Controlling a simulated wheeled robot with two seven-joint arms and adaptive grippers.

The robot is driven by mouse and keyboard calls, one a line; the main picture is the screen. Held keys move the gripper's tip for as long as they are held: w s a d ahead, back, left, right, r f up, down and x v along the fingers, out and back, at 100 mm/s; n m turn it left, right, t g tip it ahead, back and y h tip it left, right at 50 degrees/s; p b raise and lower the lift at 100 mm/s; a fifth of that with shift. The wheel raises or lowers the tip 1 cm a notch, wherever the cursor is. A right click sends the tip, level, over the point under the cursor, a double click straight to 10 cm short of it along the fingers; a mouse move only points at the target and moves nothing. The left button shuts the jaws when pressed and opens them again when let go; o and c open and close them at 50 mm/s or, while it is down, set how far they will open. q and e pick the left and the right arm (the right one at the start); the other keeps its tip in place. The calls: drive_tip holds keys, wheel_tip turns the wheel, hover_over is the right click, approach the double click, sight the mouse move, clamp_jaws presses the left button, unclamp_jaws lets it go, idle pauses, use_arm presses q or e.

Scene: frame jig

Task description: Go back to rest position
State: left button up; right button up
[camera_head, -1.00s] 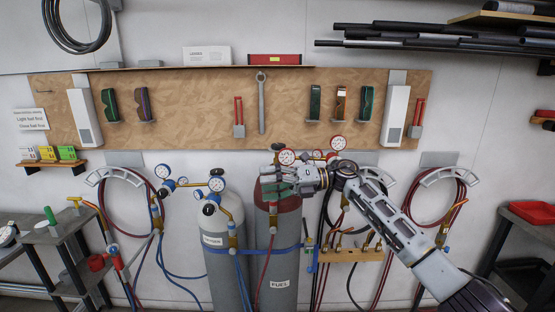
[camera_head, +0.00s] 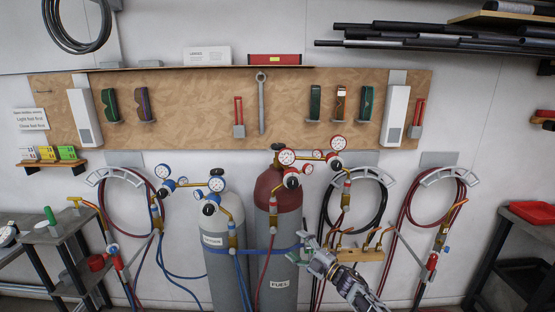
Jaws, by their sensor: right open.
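My right gripper (camera_head: 308,250) is low in the head view, in front of the right edge of the red-topped cylinder marked FUEL (camera_head: 285,232). It is open, with nothing seen between its fingers. My right arm comes in from the bottom edge, right of the middle. The FUEL cylinder stands upright, with its red-ringed gauges (camera_head: 287,157) and valve in clear view. My left gripper is not in view.
A grey oxygen cylinder (camera_head: 218,241) with blue-ringed gauges stands left of the fuel cylinder. A blue strap crosses both. Coiled hoses hang on the wall. A wooden torch rack (camera_head: 360,255) is close right of my gripper. Dark carts stand at both sides.

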drive_tip(key=s+d+f+m+h, duration=0.2)
drive_tip(key=d+f+m+h, duration=0.1)
drive_tip(key=f, duration=0.5)
drive_tip(key=s+d+f+m+h, duration=0.2)
drive_tip(key=s+f+m, duration=0.1)
drive_tip(key=f, duration=0.5)
drive_tip(key=s+d+f+m+h, duration=0.2)
drive_tip(key=d+f+m+h, duration=0.1)
drive_tip(key=f, duration=0.5)
drive_tip(key=s+d+f+m+g+h, duration=0.1)
drive_tip(key=s+d+f+m+h, duration=0.15)
drive_tip(key=s+f, duration=0.65)
drive_tip(key=s+d+f+m+g+h, duration=0.2)
drive_tip(key=s+d+f+m, duration=0.1)
drive_tip(key=s+f, duration=0.55)
drive_tip(key=s+d+f+m+g+h, duration=0.1)
drive_tip(key=s+d+f+g, duration=0.1)
drive_tip(key=s+f, duration=0.65)
drive_tip(key=s+d+f+m+g+h, duration=0.1)
drive_tip(key=s+d+f+m+g, duration=0.15)
drive_tip(key=s+f, duration=0.65)
drive_tip(key=s+f+m+g, duration=0.2)
drive_tip(key=s+g, duration=0.3)
drive_tip(key=s, duration=2.1)
drive_tip(key=shift+s+d+f, duration=0.15)
drive_tip(key=shift+s+d, duration=0.2)
drive_tip(key=shift+w, duration=0.1)
